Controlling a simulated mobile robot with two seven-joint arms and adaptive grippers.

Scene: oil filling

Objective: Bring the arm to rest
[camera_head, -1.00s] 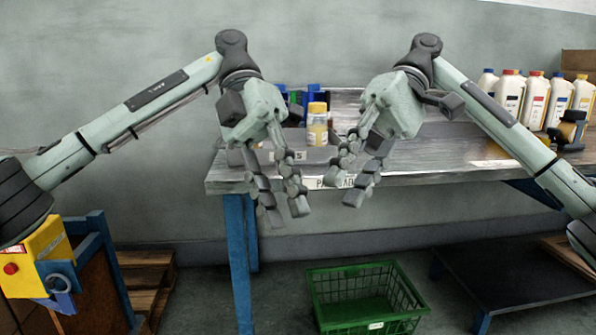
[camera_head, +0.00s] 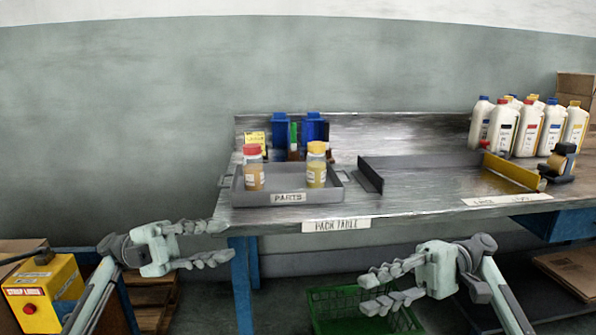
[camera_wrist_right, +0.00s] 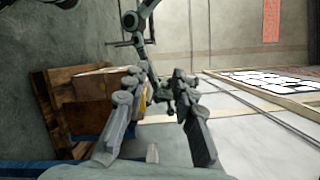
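My left gripper (camera_head: 222,244) is low at the left, below and in front of the left corner of the pack table (camera_head: 420,190). Its fingers are spread apart with nothing between them. My right gripper (camera_head: 370,292) is below the table's front edge, over the green crate in the picture, with its fingers apart and empty. In the right wrist view the right gripper (camera_wrist_right: 165,110) also shows open, with my other arm beyond it. Two jars, one with a red lid (camera_head: 252,168) and one with a yellow lid (camera_head: 316,165), stand upright in the grey parts tray (camera_head: 335,188).
White bottles (camera_head: 502,128) and a tape dispenser (camera_head: 560,162) stand at the table's right. Blue bins (camera_head: 281,133) stand at the back. A green crate (camera_head: 335,308) is on the floor. A yellow box with a red button (camera_head: 42,295) is at the left.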

